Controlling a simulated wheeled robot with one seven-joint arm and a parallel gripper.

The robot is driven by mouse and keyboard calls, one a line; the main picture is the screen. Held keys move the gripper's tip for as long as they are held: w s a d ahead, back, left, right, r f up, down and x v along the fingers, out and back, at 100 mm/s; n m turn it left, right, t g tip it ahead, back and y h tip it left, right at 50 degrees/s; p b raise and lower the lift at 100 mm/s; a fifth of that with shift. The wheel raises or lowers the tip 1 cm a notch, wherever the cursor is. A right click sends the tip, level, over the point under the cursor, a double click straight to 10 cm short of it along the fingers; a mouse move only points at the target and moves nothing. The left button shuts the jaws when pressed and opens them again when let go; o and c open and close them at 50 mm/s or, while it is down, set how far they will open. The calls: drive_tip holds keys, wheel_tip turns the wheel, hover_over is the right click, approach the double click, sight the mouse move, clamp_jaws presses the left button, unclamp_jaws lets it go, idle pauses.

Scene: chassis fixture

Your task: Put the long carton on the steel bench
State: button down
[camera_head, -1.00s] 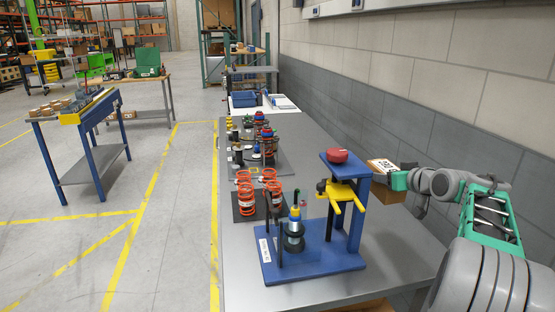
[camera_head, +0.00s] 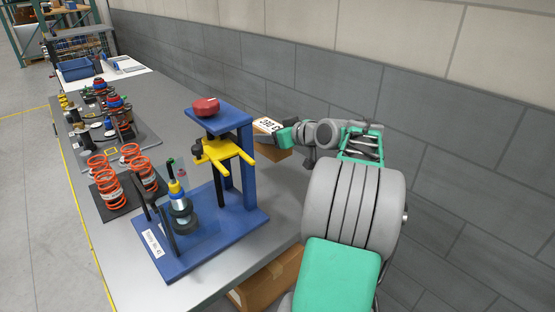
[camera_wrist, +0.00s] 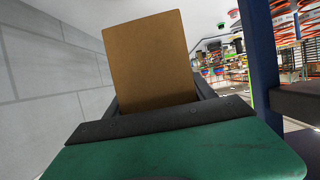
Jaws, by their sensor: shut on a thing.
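My gripper (camera_head: 279,137) is shut on a brown carton (camera_head: 276,153) with a white printed label on top. The carton is held in the air at the wall side, behind the blue press stand. In the wrist view the plain brown carton (camera_wrist: 149,62) stands up from between the jaws; the fingertips are mostly hidden. The steel bench (camera_head: 122,258) has a grey top and runs away along the wall to the upper left.
A blue press stand (camera_head: 235,222) with a yellow fork and red knob stands at the bench's near end, close to the carton. Orange springs (camera_head: 108,190) and several assembled parts lie beyond. The grey block wall (camera_head: 440,120) is close.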

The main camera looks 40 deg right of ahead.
drive_tip(key=s+f, duration=0.1)
drive_tip(key=f, duration=0.1)
drive_tip(key=s+f, duration=0.2)
drive_tip(key=f, duration=0.1)
drive_tip(key=s+d+f, duration=0.1)
drive_tip(key=f, duration=0.1)
drive_tip(key=shift+s+f, duration=0.15)
drive_tip(key=shift+f, duration=0.65)
drive_tip(key=shift+c, duration=1.6)
unclamp_jaws()
drive_tip(key=shift+f, duration=0.1)
drive_tip(key=shift+s+r, duration=0.15)
drive_tip(key=shift+r, duration=0.05)
drive_tip(key=v, duration=1.1)
drive_tip(key=shift+s+r, duration=0.2)
drive_tip(key=shift+s, duration=0.05)
